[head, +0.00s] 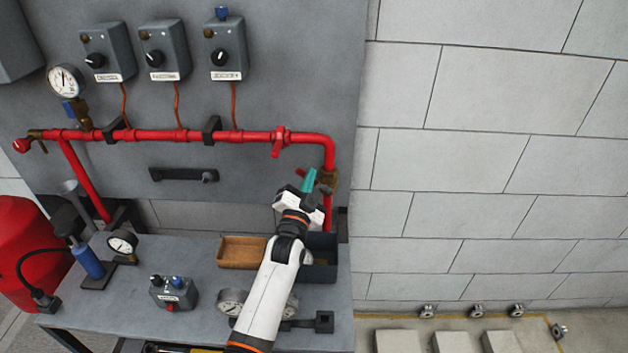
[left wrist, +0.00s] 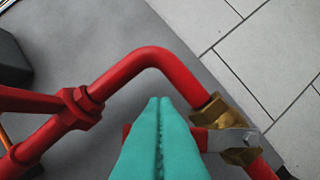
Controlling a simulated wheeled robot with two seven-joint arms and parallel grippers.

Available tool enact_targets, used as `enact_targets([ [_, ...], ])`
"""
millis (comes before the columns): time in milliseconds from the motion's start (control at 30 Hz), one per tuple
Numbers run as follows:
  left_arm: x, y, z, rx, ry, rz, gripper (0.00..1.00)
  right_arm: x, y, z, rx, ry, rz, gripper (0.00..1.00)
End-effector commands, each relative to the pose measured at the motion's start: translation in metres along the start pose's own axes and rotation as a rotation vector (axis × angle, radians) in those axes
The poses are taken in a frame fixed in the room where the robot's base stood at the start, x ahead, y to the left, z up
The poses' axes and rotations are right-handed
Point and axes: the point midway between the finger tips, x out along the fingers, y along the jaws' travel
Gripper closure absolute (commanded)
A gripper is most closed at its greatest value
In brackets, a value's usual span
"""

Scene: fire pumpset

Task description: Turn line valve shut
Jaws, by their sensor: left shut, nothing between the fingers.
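The line valve has a brass body (head: 330,180) on the red pipe's downward run at the right end of the panel. In the left wrist view the brass body (left wrist: 238,130) carries a silver lever plate. A red lever grip (left wrist: 201,139) runs left from it, crosswise to the pipe, partly hidden behind the fingers. My left gripper (head: 309,180) has its teal fingers together and empty, in front of the lever. The fingers (left wrist: 160,105) overlap the lever in that view; I cannot tell whether they touch it. My right gripper is not in view.
The red pipe (head: 250,135) crosses the panel, with a red tee handle (head: 281,140) near its bend. Below, the bench (head: 215,312) holds a brown tray (head: 241,252), a dark bin (head: 321,272), gauges and a small control box (head: 173,293). A bare block wall is at right.

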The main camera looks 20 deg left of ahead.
Motion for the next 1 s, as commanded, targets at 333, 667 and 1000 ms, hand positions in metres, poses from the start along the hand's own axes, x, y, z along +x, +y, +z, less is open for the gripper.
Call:
enact_targets([
  [333, -0.006, 0.001, -0.019, -0.106, 0.001, 0.037, 1.00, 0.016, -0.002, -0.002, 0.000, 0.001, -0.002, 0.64],
  [667, -0.009, 0.001, -0.026, -0.106, 0.002, 0.036, 1.00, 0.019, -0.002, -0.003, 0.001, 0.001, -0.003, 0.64],
  [1000, -0.009, 0.001, -0.026, -0.105, 0.002, 0.036, 1.00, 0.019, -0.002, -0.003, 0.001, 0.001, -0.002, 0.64],
])
